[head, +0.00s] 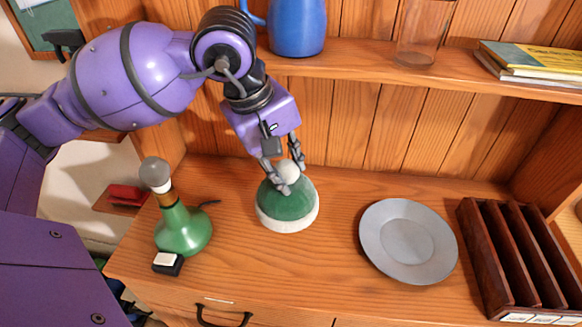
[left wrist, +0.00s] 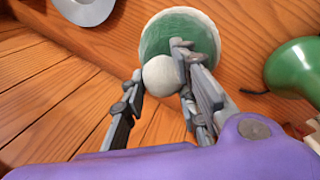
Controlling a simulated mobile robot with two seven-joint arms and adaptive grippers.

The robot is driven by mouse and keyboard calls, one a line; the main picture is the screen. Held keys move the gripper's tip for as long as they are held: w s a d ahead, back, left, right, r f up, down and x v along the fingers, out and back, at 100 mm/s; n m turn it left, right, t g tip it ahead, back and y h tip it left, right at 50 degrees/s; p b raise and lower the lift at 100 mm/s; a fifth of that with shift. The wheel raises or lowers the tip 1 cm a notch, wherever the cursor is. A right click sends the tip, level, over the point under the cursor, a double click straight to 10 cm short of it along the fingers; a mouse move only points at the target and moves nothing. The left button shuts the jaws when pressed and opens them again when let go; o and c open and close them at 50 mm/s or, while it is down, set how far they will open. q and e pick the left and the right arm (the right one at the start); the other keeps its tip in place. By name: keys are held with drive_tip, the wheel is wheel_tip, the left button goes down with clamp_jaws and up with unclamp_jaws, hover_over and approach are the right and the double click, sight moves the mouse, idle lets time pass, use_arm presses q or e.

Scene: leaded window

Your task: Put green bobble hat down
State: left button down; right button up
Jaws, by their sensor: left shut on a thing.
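The green bobble hat (head: 287,206) has a white brim and a pale grey-white bobble. It sits upright on, or just above, the wooden dresser top (head: 335,262); I cannot tell whether its brim touches the wood. My left gripper (head: 285,178) reaches down from above with its fingers shut on the bobble. In the left wrist view the hat (left wrist: 205,32) lies beyond the fingers, and the bobble (left wrist: 163,75) is between them. My right gripper is in neither view.
A green lamp base (head: 183,230) with a grey bulb stands left of the hat. A grey plate (head: 408,241) lies to the right, then a dark wooden rack (head: 520,258). The shelf above holds a blue jug (head: 297,28), a glass (head: 424,32) and books (head: 530,62).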

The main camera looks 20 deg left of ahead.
use_arm(q)
wheel_tip(320, 180, down, 4)
drive_tip(key=shift+w+f+b, duration=0.1)
drive_tip(key=shift+f+b, duration=0.15)
drive_tip(key=shift+b, duration=0.65)
drive_tip(key=shift+w+f, duration=0.1)
drive_tip(key=shift+f, duration=0.05)
drive_tip(key=shift+w+a, duration=0.1)
drive_tip(key=shift+w, duration=0.1)
drive_tip(key=shift+s+f, duration=0.15)
drive_tip(key=shift+f, duration=0.15)
drive_tip(key=c, duration=1.6)
unclamp_jaws()
drive_tip(key=shift+r, duration=0.1)
drive_tip(key=shift+o, duration=1.1)
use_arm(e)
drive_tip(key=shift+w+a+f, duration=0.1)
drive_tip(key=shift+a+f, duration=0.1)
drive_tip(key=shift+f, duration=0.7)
